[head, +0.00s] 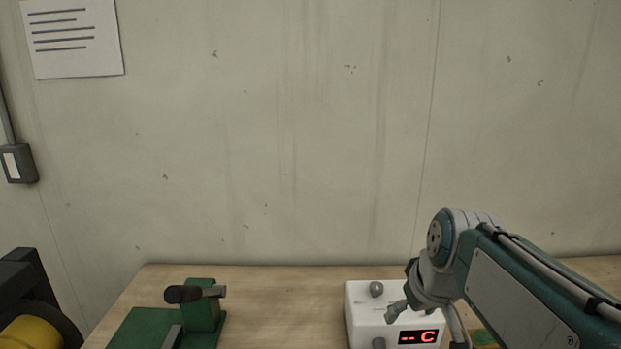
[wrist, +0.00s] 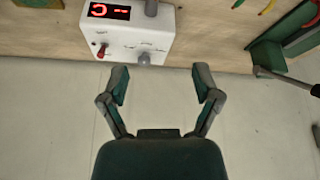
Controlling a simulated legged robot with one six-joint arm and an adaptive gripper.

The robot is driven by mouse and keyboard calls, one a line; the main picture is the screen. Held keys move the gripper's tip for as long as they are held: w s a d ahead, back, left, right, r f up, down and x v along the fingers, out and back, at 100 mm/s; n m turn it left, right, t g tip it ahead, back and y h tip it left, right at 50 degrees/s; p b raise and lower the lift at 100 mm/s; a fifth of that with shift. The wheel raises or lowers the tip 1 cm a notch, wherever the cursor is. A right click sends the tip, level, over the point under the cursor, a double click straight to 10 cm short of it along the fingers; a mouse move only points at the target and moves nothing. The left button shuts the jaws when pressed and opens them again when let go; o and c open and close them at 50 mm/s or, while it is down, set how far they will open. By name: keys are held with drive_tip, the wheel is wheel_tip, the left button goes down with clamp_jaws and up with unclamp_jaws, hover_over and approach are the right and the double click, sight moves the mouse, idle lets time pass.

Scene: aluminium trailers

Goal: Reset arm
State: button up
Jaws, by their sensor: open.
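My arm reaches in from the right in the head view. My gripper (head: 396,312) is small and partly seen there, in front of the white control box (head: 364,318). In the wrist view my gripper (wrist: 161,78) is open, its two fingers wide apart with nothing between them. The control box (wrist: 128,32) lies beyond the fingertips in that view, apart from them. It has a red-lit display, grey knobs and a red switch. In the head view its lower part is cut off by the frame.
The box stands on a wooden table (head: 270,300). A green fixture (head: 203,312) with a black-handled lever is on the table's left; a green fixture (wrist: 275,45) shows at right in the wrist view. A black and yellow object (head: 30,325) is far left. A pale wall (head: 300,130) stands behind.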

drive_tip(key=s+f+m+h, duration=0.1)
drive_tip(key=s+f, duration=0.5)
drive_tip(key=s, duration=0.8)
drive_tip(key=shift+a+m+t, duration=0.2)
drive_tip(key=shift+m+t, duration=0.2)
drive_tip(key=shift+m, duration=0.4)
drive_tip(key=shift+w, duration=0.1)
